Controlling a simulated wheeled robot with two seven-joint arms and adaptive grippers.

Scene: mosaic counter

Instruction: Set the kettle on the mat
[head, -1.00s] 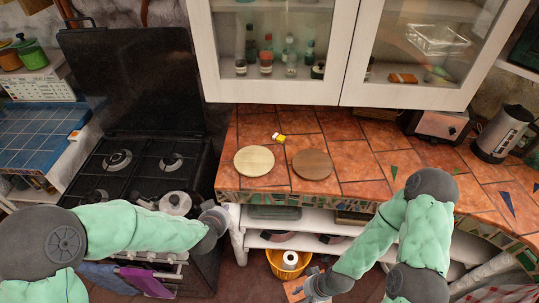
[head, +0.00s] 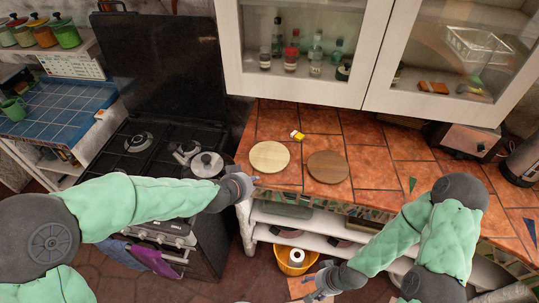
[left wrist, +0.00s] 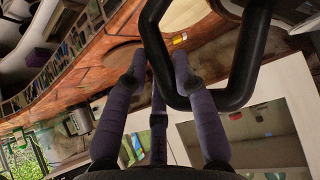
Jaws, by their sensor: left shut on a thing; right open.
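The kettle (head: 207,165), grey with a round lid, is by the right edge of the stove top in the head view. My left gripper (head: 246,186) is beside it, shut on its black handle (left wrist: 246,55), which fills the upper part of the left wrist view. Two round flat pieces lie on the tiled counter, a pale one (head: 269,157) and a brown one (head: 328,167); I cannot tell which is called the mat. Both are bare and right of the kettle. My right gripper (head: 318,288) is open, low in front of the counter shelves.
A small yellow and white object (head: 297,135) lies behind the round pieces. The black stove (head: 150,170) stands left of the counter. A glass-fronted cabinet (head: 300,85) hangs above the counter's back. A toaster (head: 465,140) stands at right. The counter's middle is otherwise clear.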

